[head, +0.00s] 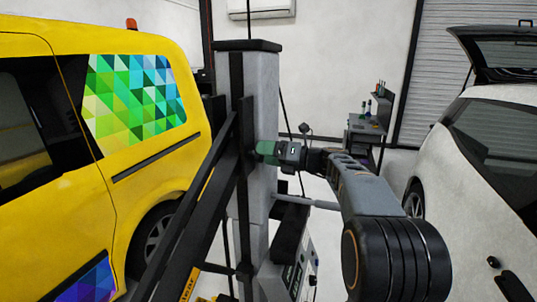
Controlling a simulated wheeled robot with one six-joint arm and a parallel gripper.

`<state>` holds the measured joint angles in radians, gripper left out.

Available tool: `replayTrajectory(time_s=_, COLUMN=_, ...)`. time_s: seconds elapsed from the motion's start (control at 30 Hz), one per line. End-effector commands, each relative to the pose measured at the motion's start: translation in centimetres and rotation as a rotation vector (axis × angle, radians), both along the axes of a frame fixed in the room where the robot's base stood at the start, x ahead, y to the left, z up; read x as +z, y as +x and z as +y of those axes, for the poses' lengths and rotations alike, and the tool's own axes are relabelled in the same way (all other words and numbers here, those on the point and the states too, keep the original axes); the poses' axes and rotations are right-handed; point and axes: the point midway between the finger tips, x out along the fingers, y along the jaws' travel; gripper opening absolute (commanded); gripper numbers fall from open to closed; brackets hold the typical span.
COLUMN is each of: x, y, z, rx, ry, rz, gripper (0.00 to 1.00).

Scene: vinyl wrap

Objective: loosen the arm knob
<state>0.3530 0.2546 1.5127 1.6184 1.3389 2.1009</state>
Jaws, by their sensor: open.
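A dark green rounded piece (267,149), which looks like the arm knob, sits at the side of the grey post in the head view. My gripper (281,153) is open and points left, right at this piece. The jaws are small and dark here. I cannot tell whether they are around the piece or just short of it, or whether they touch it. My arm reaches in from the lower right and hides part of what lies behind it.
A tall grey post (261,90) stands in the middle with black slanted bars (190,215) before it. A yellow van (150,75) is at left, a white car (455,185) with raised hatch at right. A workbench (367,125) stands behind.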

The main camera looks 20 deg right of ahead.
Motion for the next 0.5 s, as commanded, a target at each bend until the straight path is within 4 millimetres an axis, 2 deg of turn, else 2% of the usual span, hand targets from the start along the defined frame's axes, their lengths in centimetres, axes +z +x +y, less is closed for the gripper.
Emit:
replayTrajectory(time_s=0.13, x=-0.01, y=0.00, z=-0.01, rx=0.000, ry=0.000, rz=0.000, gripper=0.78)
replayTrajectory(time_s=0.5, x=0.00, y=-0.02, z=-0.01, rx=0.001, ry=-0.001, rz=0.000, gripper=0.42)
